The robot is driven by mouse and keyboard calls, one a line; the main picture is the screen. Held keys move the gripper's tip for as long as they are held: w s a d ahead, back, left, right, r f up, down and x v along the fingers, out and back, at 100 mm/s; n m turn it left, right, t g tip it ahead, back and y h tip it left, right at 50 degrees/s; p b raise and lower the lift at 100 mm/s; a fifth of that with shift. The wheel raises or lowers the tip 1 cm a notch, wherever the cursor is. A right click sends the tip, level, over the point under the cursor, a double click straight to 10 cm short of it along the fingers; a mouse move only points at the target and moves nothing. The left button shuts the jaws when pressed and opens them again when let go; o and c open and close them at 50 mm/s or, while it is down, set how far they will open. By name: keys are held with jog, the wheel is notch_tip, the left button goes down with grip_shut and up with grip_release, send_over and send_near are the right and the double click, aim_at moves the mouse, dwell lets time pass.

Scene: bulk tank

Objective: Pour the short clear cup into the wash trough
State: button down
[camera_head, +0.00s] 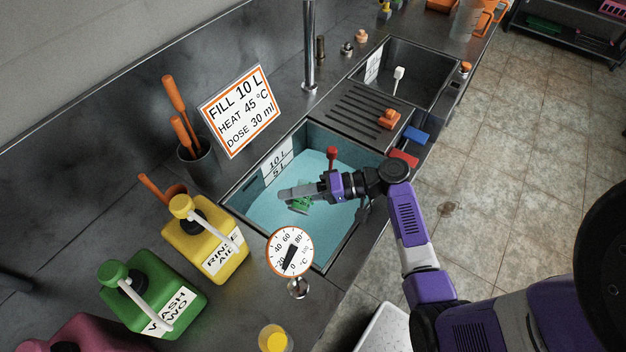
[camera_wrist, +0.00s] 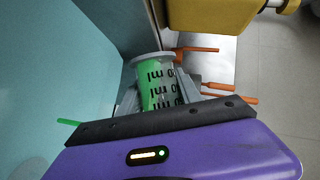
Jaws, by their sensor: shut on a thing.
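The short clear cup (camera_wrist: 158,84) has black ml marks and shows green inside. My gripper (camera_wrist: 160,98) is shut around its sides, with a finger on either side. In the head view my gripper (camera_head: 296,192) is over the blue water of the wash trough (camera_head: 345,160), with green (camera_head: 300,206) showing just below the fingers. The cup is mostly hidden there by the gripper, and its tilt is unclear. A thin green piece (camera_wrist: 68,122) sticks out left of the gripper in the wrist view; I cannot tell what it is.
A round temperature dial (camera_head: 290,251) stands at the trough's near edge. Yellow (camera_head: 205,245) and green (camera_head: 150,300) pump jugs stand at left. A red-topped lever (camera_head: 331,155) is behind my gripper. A ribbed drainboard (camera_head: 358,112) and second basin (camera_head: 410,75) lie beyond.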

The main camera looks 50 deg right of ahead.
jog(key=shift+w+d+r+m+y, duration=0.15)
jog(key=shift+d+r+m+y, duration=0.1)
jog(key=shift+d+m, duration=0.2)
jog(key=shift+w+d+r+m+y, duration=0.15)
jog(key=shift+d+m+y, duration=0.1)
jog(key=shift+d+m, duration=0.15)
dwell(0.7)
jog(key=shift+d+r+m+t+y+p, duration=0.15)
jog(key=shift+r+m+t+y+p, duration=0.2)
jog(key=shift+m, duration=0.3)
dwell(1.0)
